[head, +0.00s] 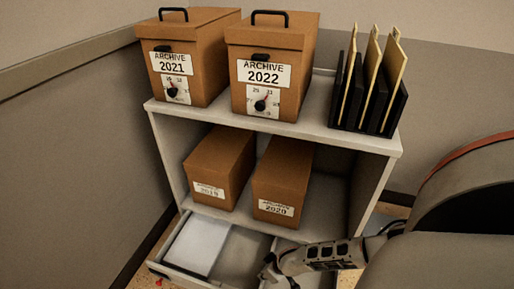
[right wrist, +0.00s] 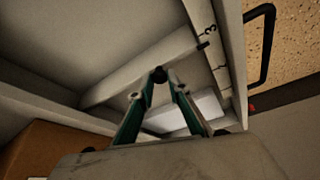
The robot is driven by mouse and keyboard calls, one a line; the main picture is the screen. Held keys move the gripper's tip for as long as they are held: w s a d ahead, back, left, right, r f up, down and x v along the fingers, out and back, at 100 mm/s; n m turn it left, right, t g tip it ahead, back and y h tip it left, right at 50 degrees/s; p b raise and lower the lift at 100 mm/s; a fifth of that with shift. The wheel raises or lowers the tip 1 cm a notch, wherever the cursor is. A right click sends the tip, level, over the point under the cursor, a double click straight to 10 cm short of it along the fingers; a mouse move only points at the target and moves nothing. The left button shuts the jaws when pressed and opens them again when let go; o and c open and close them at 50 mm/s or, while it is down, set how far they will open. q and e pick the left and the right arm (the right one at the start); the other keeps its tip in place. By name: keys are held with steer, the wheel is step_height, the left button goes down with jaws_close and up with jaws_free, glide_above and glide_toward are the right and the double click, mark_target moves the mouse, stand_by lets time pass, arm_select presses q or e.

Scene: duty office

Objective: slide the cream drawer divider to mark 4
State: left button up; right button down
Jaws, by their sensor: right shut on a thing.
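The cream drawer divider (right wrist: 122,80) stands across the open drawer (head: 180,274) at the bottom of the shelf unit. In the right wrist view its front end meets the drawer's front edge beside a printed scale (right wrist: 216,52). A dark pointer (right wrist: 203,44) at that end lies close to the 3; I cannot read a 4. My right gripper (right wrist: 159,76) is shut on the divider's small black knob, its two fingers converging there. In the head view my right gripper (head: 268,270) reaches into the drawer from the right. My left gripper is in neither view.
A white stack (head: 196,246) lies in the drawer's left part. The black drawer handle (right wrist: 263,45) sticks out in front. Archive boxes 2019 (head: 219,167) and 2020 (head: 283,175) stand on the shelf just above. The 2021 box, 2022 box and a folder rack (head: 368,95) are on top.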

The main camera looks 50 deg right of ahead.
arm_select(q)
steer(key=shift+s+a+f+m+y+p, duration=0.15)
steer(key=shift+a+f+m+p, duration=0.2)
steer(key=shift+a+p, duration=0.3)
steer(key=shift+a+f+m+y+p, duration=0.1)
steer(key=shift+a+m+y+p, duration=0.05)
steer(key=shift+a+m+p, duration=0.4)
arm_select(e)
steer(key=s+d, duration=0.4)
steer(key=s, duration=0.5)
steer(key=shift+s+f, duration=0.2)
steer(key=shift+s, duration=0.2)
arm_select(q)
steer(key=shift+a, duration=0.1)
arm_select(e)
steer(key=c, duration=1.9)
jaws_free()
steer(key=shift+s, duration=0.1)
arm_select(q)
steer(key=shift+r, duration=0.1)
arm_select(e)
steer(key=shift+w+r, duration=0.15)
steer(key=shift+w, duration=0.05)
steer(key=v, duration=1.2)
